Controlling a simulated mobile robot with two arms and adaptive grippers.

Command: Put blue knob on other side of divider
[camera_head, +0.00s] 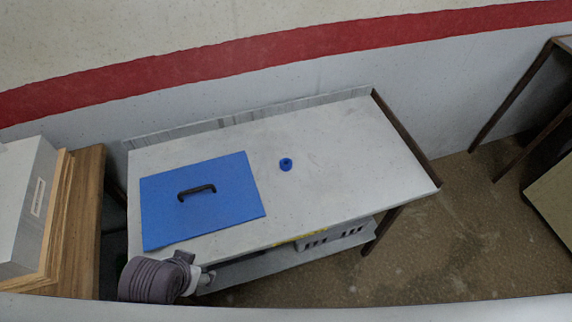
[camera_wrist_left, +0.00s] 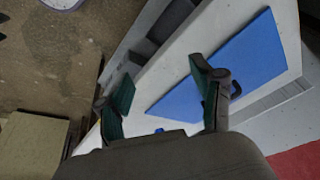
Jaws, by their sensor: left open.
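The blue knob (camera_head: 286,164) is a small round piece with a dark centre. It rests on the bare part of the light table, right of a blue panel (camera_head: 235,190). The panel looks flat and has a black handle (camera_head: 197,191); I cannot tell whether it is the divider. In the left wrist view the panel (camera_wrist_left: 240,65) shows beyond the right finger, and a bit of blue (camera_wrist_left: 159,130), likely the knob, shows low between the fingers. My left gripper (camera_wrist_left: 161,72) is open and empty. In the head view my left arm is at the table's front left edge. My right gripper is out of view.
The light table (camera_head: 340,140) has free room around and right of the knob. It has a raised back strip (camera_head: 250,118) and a dark right edge (camera_head: 407,140). A grey box (camera_head: 340,236) sits on its lower shelf. A wooden stand (camera_head: 85,210) is at left.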

